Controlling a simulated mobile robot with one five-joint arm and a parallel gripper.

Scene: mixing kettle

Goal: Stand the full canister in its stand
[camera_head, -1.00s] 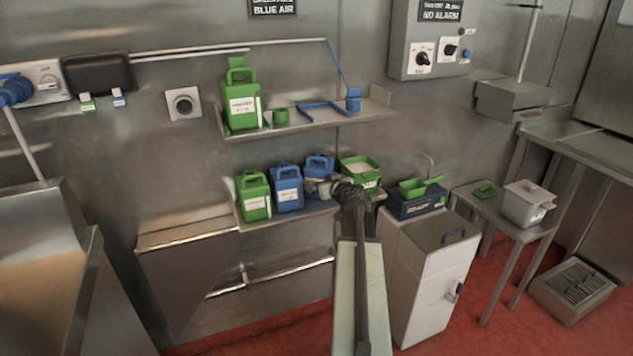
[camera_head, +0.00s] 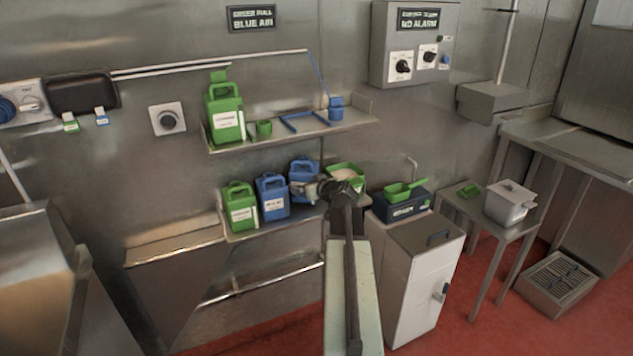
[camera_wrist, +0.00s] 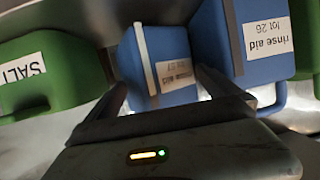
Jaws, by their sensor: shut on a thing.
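My gripper (camera_head: 318,190) is shut on a blue canister (camera_head: 304,172) at the lower shelf; in the wrist view this canister (camera_wrist: 160,50) sits between my two fingers. Its label reads rinse aid, upside down in that view, with a lot number I read only faintly. My gripper hides its lower right part in the head view, and I cannot tell whether its base touches the shelf. A second blue canister (camera_head: 272,197), labelled rinse aid lot 26 in the wrist view (camera_wrist: 240,35), stands beside it. An empty blue frame (camera_head: 303,122) lies on the upper shelf.
A green canister (camera_head: 239,207) stands left of the blue ones; a green tub (camera_head: 347,172) is close on the right, marked SALT in the wrist view (camera_wrist: 30,75). Another green canister (camera_head: 225,113), a green cup and a blue cup (camera_head: 336,107) occupy the upper shelf (camera_head: 290,140).

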